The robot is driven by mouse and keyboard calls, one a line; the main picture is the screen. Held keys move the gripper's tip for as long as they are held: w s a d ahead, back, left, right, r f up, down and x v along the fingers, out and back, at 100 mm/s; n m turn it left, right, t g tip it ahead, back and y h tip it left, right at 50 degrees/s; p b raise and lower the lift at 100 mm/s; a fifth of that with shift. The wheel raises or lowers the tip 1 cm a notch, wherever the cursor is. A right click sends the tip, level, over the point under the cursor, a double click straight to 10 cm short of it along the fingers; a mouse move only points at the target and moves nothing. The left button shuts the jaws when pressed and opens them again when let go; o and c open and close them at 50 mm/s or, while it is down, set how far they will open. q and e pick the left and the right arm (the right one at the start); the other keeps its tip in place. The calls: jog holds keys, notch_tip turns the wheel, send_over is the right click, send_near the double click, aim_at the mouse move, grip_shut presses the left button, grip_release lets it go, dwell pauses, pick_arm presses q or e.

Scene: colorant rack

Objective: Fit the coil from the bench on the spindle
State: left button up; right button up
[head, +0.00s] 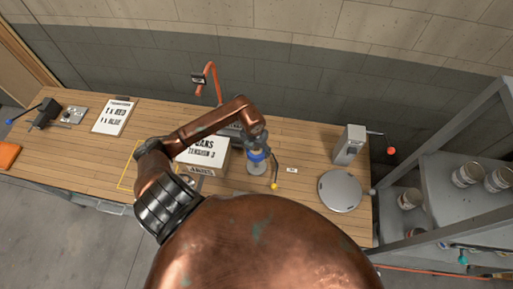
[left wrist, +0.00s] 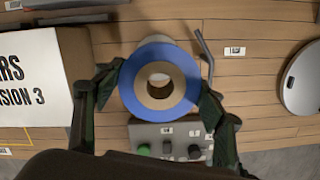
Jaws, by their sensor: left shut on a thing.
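The blue coil (head: 258,156) with a tan core is held by my left gripper (head: 257,148) above the bench. In the left wrist view the coil (left wrist: 128,92) faces the camera, with one dark finger on each side of my left gripper (left wrist: 160,90) touching its rim. A pale round part shows just behind the coil's far edge. A grey round base (head: 257,169) shows below the coil in the head view. Whether a spindle passes into the coil's hole cannot be told. My right gripper is not in view.
A white box with printed text (head: 205,155) stands left of the coil. A bent lever with a yellow knob (head: 274,186) is close on the right. A control box with a green button (left wrist: 170,138) sits near the coil. A round grey plate (head: 340,191) lies farther right.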

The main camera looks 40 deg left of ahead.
aim_at(257, 155)
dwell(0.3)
pick_arm(q)
jog(key=shift+f+b, duration=0.1)
jog(key=shift+b, duration=0.2)
notch_tip(257, 155, down, 4)
jog(key=b, duration=0.3)
jog(key=shift+f, duration=0.15)
jog(key=shift+f+b, duration=0.65)
jog(key=shift+b, duration=0.1)
jog(key=shift+f+b, duration=0.45)
jog(key=shift+f, duration=0.05)
jog(key=shift+f+b, duration=0.45)
jog(key=shift+f, duration=0.15)
jog(key=shift+f+b, duration=0.4)
jog(key=shift+f, duration=0.1)
jog(key=shift+f+b, duration=0.95)
jog(key=shift+f, duration=0.25)
